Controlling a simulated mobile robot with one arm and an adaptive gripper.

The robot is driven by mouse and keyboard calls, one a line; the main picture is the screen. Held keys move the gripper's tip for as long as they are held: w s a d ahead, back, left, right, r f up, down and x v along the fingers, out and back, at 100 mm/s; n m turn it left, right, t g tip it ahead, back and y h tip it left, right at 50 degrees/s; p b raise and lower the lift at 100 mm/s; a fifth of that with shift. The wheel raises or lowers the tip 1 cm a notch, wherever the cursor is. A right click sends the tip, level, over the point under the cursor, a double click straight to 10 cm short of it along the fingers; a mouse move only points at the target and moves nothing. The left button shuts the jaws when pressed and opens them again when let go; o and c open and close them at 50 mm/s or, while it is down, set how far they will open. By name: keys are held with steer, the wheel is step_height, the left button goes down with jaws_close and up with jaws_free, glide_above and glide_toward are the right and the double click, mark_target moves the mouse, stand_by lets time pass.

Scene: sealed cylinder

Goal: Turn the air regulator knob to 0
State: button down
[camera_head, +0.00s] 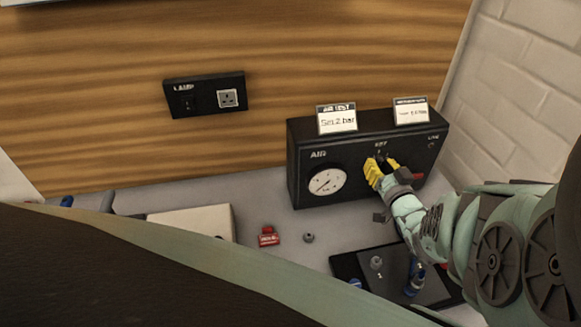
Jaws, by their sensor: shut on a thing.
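The black air control box (300,175) stands at the back of the bench, with a round white gauge (327,182) under the word AIR. My gripper (376,165) has yellow fingertips and is at the middle of the box's front face, right of the gauge, shut on the dark regulator knob (381,156). Most of the knob is hidden by my fingers, so its setting cannot be read. The gauge needle is too small to read exactly. Two white cards (337,118) stand on top of the box; the left one reads "Set 2 bar".
A red part (418,177) shows right of my gripper on the box. On the bench are a small red item (268,237), a grey round part (308,238), a pale box (195,219) and a dark tray (345,265). A wall socket (228,98) is behind.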

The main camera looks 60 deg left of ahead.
steer(key=shift+s+f+n, duration=0.1)
steer(key=shift+f+n, duration=0.05)
steer(key=shift+n, duration=0.55)
stand_by(0.5)
steer(key=shift+n, duration=0.3)
